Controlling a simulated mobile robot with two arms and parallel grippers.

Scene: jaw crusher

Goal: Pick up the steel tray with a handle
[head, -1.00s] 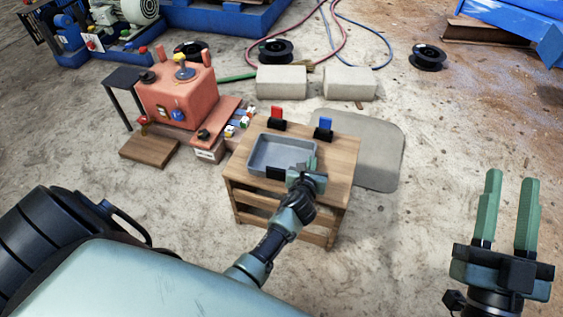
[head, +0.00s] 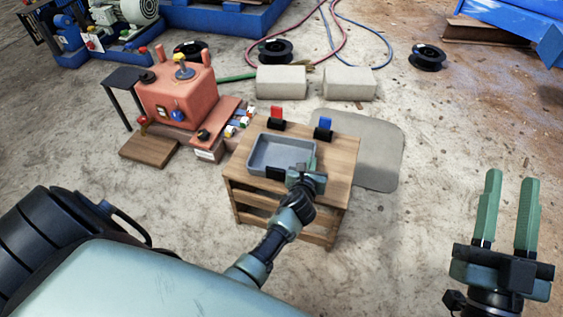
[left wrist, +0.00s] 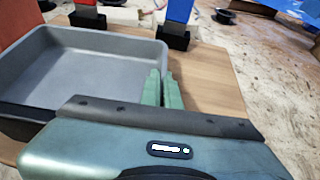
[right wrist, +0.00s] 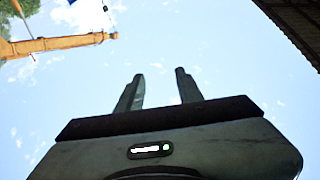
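The steel tray (head: 262,153) is a grey, shallow, empty rectangular pan on a small wooden table. It also shows in the left wrist view (left wrist: 85,75), level, with its near right corner hidden by my gripper. My left gripper (head: 312,165) is at the tray's right side. In the left wrist view its green fingers (left wrist: 162,88) are close together, one on each side of the right wall, apparently pinching it.
The wooden table (head: 342,155) also bears a red piece (head: 277,114) and a blue piece (head: 325,124) in black holders behind the tray. An orange machine (head: 178,95) stands to the left. Concrete blocks (head: 281,82) lie behind.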

